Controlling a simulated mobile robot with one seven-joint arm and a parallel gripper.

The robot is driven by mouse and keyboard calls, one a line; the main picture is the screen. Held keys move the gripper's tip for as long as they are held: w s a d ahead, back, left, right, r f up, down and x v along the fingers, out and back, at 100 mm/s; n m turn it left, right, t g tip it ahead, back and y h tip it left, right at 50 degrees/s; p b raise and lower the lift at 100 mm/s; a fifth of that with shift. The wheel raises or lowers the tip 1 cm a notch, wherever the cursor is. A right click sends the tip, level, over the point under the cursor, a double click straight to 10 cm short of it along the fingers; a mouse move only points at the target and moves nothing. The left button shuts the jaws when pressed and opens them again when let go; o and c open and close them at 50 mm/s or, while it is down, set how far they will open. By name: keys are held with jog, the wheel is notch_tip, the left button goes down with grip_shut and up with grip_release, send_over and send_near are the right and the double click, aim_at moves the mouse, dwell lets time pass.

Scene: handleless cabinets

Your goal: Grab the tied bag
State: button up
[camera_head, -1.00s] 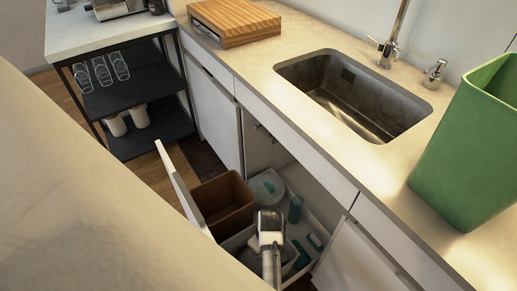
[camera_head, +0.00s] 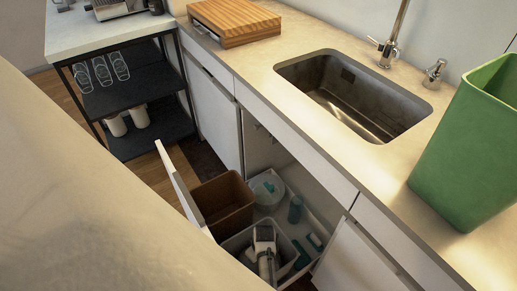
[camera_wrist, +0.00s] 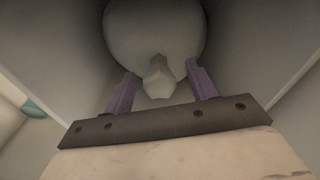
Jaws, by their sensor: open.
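The tied bag (camera_wrist: 153,30) shows in the wrist view as a pale round bulge with a knot (camera_wrist: 159,84) sticking up towards me. My gripper (camera_wrist: 162,74) is open, with one purple finger on each side of the knot. I cannot tell whether either finger touches it. In the head view my gripper (camera_head: 264,240) is down in a white bin (camera_head: 236,241) in the open under-sink cabinet. The bag cannot be made out there.
A brown bin (camera_head: 222,199) stands beside the white bin. Bottles and a tray (camera_head: 301,217) lie to its right. Open cabinet doors stand at left (camera_head: 180,187) and right (camera_head: 352,262). A green bin (camera_head: 465,150) stands on the counter by the sink (camera_head: 350,95).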

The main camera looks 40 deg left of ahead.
jog(key=shift+c, duration=0.3)
grip_shut()
dwell(1.2)
